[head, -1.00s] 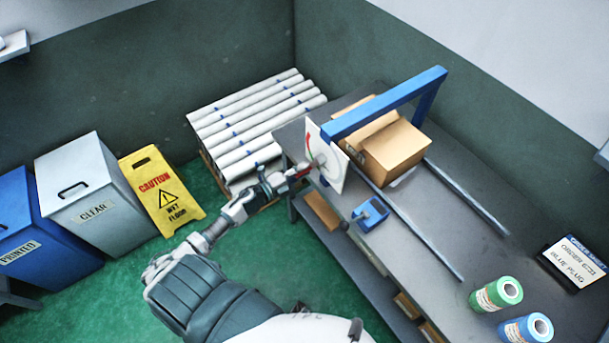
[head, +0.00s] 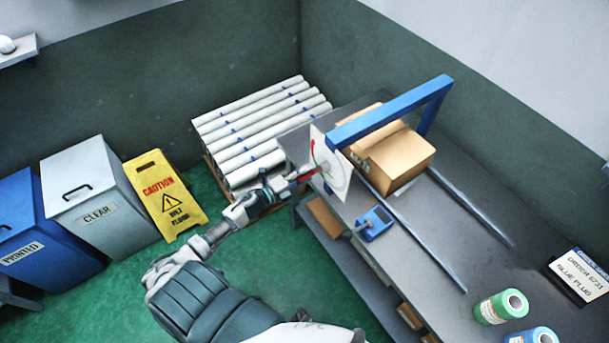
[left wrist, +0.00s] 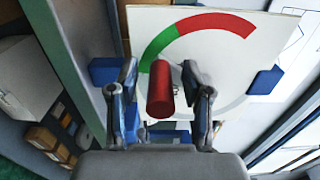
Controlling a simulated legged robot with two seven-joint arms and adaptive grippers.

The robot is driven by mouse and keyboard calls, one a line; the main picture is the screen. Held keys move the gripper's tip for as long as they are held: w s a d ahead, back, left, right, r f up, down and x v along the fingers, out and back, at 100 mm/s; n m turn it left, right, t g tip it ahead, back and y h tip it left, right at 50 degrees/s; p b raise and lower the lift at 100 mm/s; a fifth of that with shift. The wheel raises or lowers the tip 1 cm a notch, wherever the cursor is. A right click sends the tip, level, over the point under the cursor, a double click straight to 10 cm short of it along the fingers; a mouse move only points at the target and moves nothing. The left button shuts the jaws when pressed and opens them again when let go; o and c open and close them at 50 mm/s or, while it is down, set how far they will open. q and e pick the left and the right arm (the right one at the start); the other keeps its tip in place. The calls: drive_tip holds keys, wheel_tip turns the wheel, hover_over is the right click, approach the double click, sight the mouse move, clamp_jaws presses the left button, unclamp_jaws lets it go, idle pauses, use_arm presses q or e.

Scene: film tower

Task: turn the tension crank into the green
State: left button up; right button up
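The tension crank's red handle (left wrist: 160,90) points toward the left wrist camera, in front of a white dial panel (head: 333,168). In the left wrist view, the dial's arc has a green part (left wrist: 159,47) at the left, a red part (left wrist: 215,24) across the top and a grey part at the lower right. My left gripper (left wrist: 160,72) is open, one finger on each side of the handle, with a small gap at both sides. In the head view, my left gripper (head: 296,182) is close to the panel. The crank's arm is mostly hidden behind the handle. My right gripper is out of view.
The panel is by a blue frame (head: 392,112) on a grey bench (head: 470,262). A cardboard box (head: 400,160), a blue device (head: 375,224) and a green roll (head: 500,307) are on the bench.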

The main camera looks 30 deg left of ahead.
use_arm(q)
drive_tip(key=v, duration=1.2)
drive_tip(key=shift+a+f, duration=0.15)
drive_tip(key=shift+f, duration=0.05)
drive_tip(key=s+a+f+n+g+y, duration=0.25)
drive_tip(key=f+n, duration=0.25)
drive_tip(key=f, duration=0.6)
drive_tip(key=s+a+f+n+g+y, duration=0.15)
drive_tip(key=f+n+y, duration=0.3)
drive_tip(key=f, duration=0.65)
drive_tip(key=s+d+f+n+g, duration=0.25)
drive_tip(key=s+f, duration=0.35)
drive_tip(key=f, duration=0.3)
drive_tip(key=s+d+f+n+g, duration=0.2)
drive_tip(key=s+d+f+n, duration=0.15)
drive_tip(key=s+f, duration=0.4)
drive_tip(key=s+d+f+n+g, duration=0.2)
drive_tip(key=s+d+f, duration=0.4)
drive_tip(key=s, duration=0.3)
drive_tip(key=s+d+f+n+g, duration=0.3)
drive_tip(key=s+d+f+g, duration=0.2)
drive_tip(key=s, duration=0.5)
wheel_tip(320, 180, down, 2)
drive_tip(key=shift+d+f, duration=0.15)
drive_tip(key=shift+d, duration=1.05)
